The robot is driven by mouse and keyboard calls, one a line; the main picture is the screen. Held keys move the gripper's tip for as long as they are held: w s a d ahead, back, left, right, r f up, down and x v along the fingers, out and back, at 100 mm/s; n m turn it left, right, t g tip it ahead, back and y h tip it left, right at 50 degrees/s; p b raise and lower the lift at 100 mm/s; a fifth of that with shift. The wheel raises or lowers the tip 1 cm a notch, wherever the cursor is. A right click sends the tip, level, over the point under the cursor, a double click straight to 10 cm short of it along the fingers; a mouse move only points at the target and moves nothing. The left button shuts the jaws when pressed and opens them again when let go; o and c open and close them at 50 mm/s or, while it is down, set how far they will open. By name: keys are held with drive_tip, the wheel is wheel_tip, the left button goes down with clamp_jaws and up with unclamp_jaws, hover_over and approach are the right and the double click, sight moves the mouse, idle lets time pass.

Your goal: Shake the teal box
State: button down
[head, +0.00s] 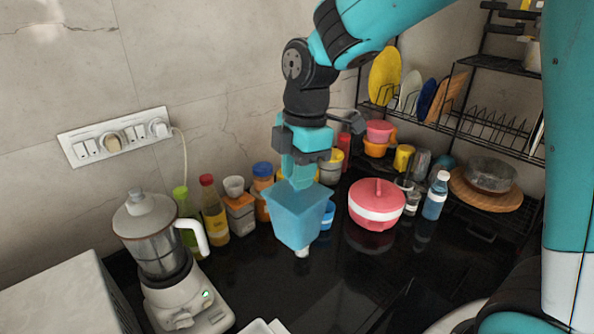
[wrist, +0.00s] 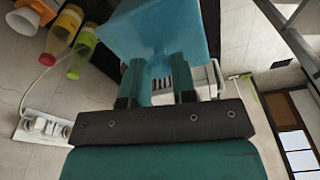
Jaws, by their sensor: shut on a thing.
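The teal box (head: 297,218) is a tapered, light blue-teal container. It hangs from my gripper (head: 300,176), above the dark counter in the middle of the head view. My gripper points down and is shut on the upper part of the box. In the wrist view the box (wrist: 160,35) fills the top middle, and the two fingers of my gripper (wrist: 160,80) close on a narrower part of it. A small white thing shows just under the box in the head view; I cannot tell whether the two touch.
A blender (head: 158,250) stands to the left. Bottles and jars, such as a red-capped bottle (head: 214,212), line the wall behind. A pink-and-white pot (head: 376,205) and a blue bottle (head: 435,196) stand to the right, near a black dish rack (head: 460,85). The counter in front (head: 330,290) is clear.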

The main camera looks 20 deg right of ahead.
wheel_tip(320, 180, up, 4)
drive_tip(key=shift+p, duration=1.05)
wheel_tip(320, 180, down, 6)
drive_tip(key=b, duration=0.4)
drive_tip(key=shift+r+b, duration=0.15)
drive_tip(key=shift+b, duration=0.2)
drive_tip(key=shift+r, duration=0.15)
wheel_tip(320, 180, up, 5)
drive_tip(key=p, duration=0.5)
drive_tip(key=shift+r, duration=0.2)
drive_tip(key=shift+f+b, duration=2.35)
drive_tip(key=shift+f, duration=0.5)
drive_tip(key=shift+r, duration=0.15)
